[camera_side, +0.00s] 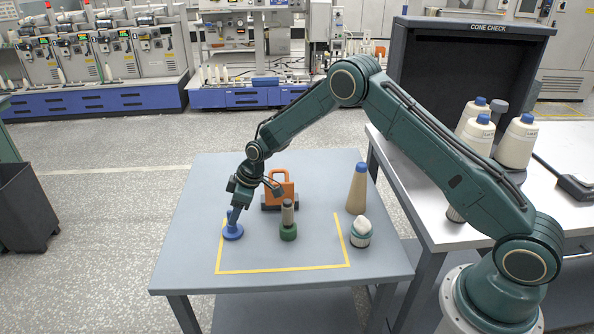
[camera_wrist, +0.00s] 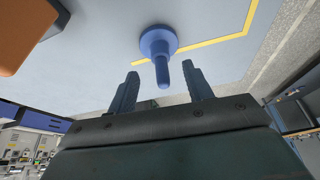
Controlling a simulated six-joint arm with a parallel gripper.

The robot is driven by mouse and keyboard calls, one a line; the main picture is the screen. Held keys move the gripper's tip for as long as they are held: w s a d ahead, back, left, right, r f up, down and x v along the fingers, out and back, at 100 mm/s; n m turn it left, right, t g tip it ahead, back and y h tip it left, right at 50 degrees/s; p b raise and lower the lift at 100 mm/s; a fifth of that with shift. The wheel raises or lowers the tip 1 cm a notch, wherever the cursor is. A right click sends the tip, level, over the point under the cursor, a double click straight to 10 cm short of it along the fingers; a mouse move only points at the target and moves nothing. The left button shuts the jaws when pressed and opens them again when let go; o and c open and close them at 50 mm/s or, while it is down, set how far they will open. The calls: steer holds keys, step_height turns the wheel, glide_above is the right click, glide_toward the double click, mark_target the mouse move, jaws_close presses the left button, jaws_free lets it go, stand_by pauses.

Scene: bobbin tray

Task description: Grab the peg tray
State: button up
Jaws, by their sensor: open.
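The blue peg tray (camera_side: 233,232), a round base with an upright peg, stands at the left edge of the yellow-taped area on the grey table. In the wrist view its disc and peg (camera_wrist: 158,43) show ahead of my fingers, with the peg end lying between the fingertips in the picture. My gripper (camera_side: 236,209) is open and empty, pointing down over the tray. The two fingers (camera_wrist: 160,68) are apart; I cannot tell whether either touches the peg. Part of the peg is hidden by the gripper in the side view.
A green base with a brown tube (camera_side: 288,219) stands to the right. An orange handled object (camera_side: 279,188) stands behind. The table's front left is clear.

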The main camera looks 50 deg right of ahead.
steer(key=shift+x, duration=2.6)
steer(key=shift+a, duration=0.1)
steer(key=c, duration=1.1)
steer(key=shift+r, duration=0.2)
step_height(320, 180, up, 20)
steer(key=shift+f, duration=0.15)
